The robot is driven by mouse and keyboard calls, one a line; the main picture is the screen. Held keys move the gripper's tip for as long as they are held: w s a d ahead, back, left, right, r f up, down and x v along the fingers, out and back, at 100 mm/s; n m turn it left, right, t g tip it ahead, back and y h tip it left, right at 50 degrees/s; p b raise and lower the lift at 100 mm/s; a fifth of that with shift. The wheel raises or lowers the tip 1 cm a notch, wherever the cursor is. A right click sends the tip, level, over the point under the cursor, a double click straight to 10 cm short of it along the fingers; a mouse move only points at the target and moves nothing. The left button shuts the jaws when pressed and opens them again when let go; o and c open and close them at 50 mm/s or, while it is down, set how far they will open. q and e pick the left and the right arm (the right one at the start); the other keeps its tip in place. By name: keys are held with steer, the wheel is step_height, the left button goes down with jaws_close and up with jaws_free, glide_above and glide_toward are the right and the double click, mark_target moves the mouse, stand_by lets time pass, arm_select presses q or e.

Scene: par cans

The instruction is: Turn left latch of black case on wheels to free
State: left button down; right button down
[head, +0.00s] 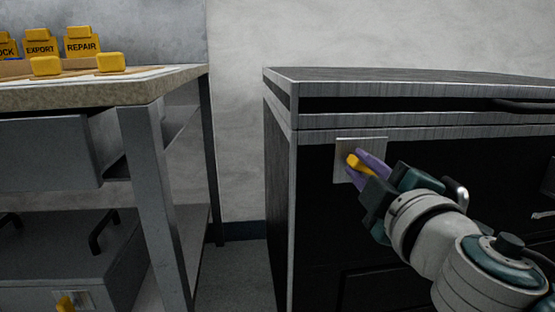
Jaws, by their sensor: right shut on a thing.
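The black case (410,230) with grey metal edging stands at the right in the head view. Its left latch (353,160) is a yellow piece on a light metal plate (343,172) near the case's upper left front. My right gripper (362,163) comes in from the right, with purple fingers shut on the yellow latch. The fingers hide part of the latch, so its exact angle is hard to tell. The case's wheels are out of view. My left gripper is not in view.
A workbench (160,88) at the left carries yellow labelled blocks (82,42). A floor gap (243,265) separates bench and black case. A dark handle (520,106) is at the black case's upper right.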

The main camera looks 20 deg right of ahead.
steer(key=n, duration=0.4)
steer(key=shift+a+f, duration=0.1)
steer(key=shift+f, duration=0.2)
steer(key=shift+n, duration=0.3)
steer(key=shift+f, duration=0.1)
steer(key=c, duration=0.8)
jaws_free()
